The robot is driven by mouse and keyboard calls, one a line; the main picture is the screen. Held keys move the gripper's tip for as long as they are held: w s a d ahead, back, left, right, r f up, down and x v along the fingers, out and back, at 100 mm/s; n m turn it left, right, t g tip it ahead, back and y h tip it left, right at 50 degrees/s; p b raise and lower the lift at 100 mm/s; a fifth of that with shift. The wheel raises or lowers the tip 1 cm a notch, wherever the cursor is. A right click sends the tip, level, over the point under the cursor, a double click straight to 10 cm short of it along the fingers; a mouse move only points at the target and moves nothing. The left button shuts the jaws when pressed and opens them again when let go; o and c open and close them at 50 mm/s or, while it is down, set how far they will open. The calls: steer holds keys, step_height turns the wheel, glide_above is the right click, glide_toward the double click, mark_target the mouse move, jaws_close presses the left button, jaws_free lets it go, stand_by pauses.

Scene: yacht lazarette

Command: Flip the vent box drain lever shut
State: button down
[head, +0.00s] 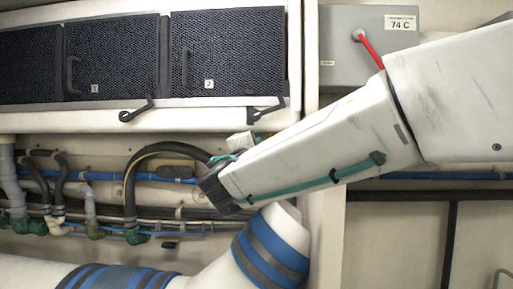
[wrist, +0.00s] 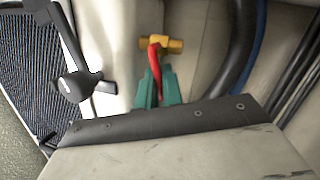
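In the wrist view, a red lever (wrist: 154,56) hangs from a brass-yellow valve fitting (wrist: 176,45) on the pale wall. My gripper (wrist: 158,76) has two green fingers, one on each side of the red lever. I see no clear gap between fingers and lever, so they look shut on it. In the head view my gripper (head: 213,188) is below the right locker panel, and its fingers and the valve are mostly hidden. A grey box (head: 343,50) marked 74 C, with another red lever (head: 369,48), is at the upper right, apart from my gripper.
Dark mesh locker panels (head: 110,57) fill the upper left. A black latch handle (wrist: 75,85) is left of my fingers in the wrist view. Hoses and pipes (head: 130,190) run along the lower left wall. A thick white pipe with blue bands (head: 262,250) stands under my arm.

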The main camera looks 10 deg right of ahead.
steer(key=m, duration=0.2)
steer(key=r+m+g+h, duration=0.1)
steer(key=m, duration=0.1)
steer(key=shift+m, duration=0.3)
steer(key=c, duration=1.9)
jaws_free()
steer(key=shift+a, duration=0.1)
